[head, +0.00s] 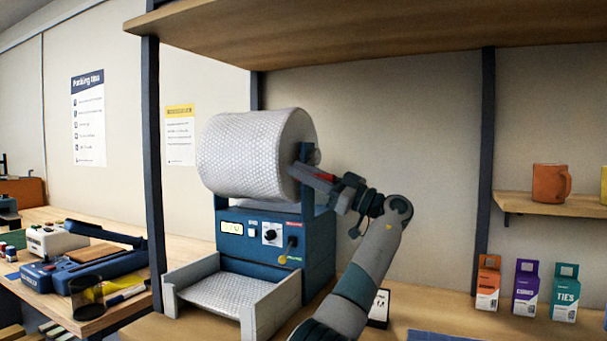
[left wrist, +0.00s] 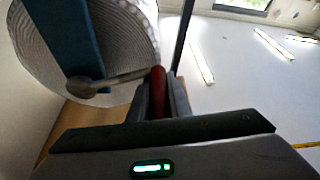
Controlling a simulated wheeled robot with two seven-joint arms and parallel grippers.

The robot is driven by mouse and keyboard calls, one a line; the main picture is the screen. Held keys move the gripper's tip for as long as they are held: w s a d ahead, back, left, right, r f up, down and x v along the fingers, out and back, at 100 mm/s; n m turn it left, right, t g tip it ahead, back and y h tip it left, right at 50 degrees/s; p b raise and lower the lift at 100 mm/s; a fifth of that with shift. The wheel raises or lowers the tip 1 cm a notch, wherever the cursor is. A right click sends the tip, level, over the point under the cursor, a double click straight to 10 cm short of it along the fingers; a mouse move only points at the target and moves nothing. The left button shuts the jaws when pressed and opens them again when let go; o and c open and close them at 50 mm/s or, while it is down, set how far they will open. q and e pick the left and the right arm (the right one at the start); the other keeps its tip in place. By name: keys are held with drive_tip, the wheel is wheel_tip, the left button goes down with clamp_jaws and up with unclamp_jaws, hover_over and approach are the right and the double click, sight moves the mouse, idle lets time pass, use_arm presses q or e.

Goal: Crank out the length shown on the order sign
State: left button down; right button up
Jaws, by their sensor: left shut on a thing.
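A blue dispenser (head: 318,250) carries a big roll of bubble wrap (head: 238,158). A flat piece of wrap (head: 232,293) lies in the tray at its front. My left gripper (head: 322,180) is at the roll's right side, shut on the red crank handle, which shows between the fingers in the left wrist view (left wrist: 158,88). A small dark-framed sign (head: 379,308) stands behind my left arm, partly hidden; its text is unreadable. My right gripper is out of view.
Orange, purple and teal boxes (head: 525,288) stand at the right, below a shelf (head: 540,205) with an orange mug (head: 551,182). A dark post (head: 152,170) stands left of the dispenser. A side bench at the left holds tools and a mesh cup (head: 87,297).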

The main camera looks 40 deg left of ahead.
use_arm(q)
drive_tip(key=shift+f, duration=0.3)
drive_tip(key=c, duration=1.9)
unclamp_jaws()
drive_tip(key=shift+s, duration=0.15)
drive_tip(key=shift+o, duration=1.3)
drive_tip(key=shift+s+d+r, duration=0.15)
drive_tip(key=shift+s+r, duration=0.15)
drive_tip(key=shift+s, duration=0.1)
drive_tip(key=shift+w, duration=0.2)
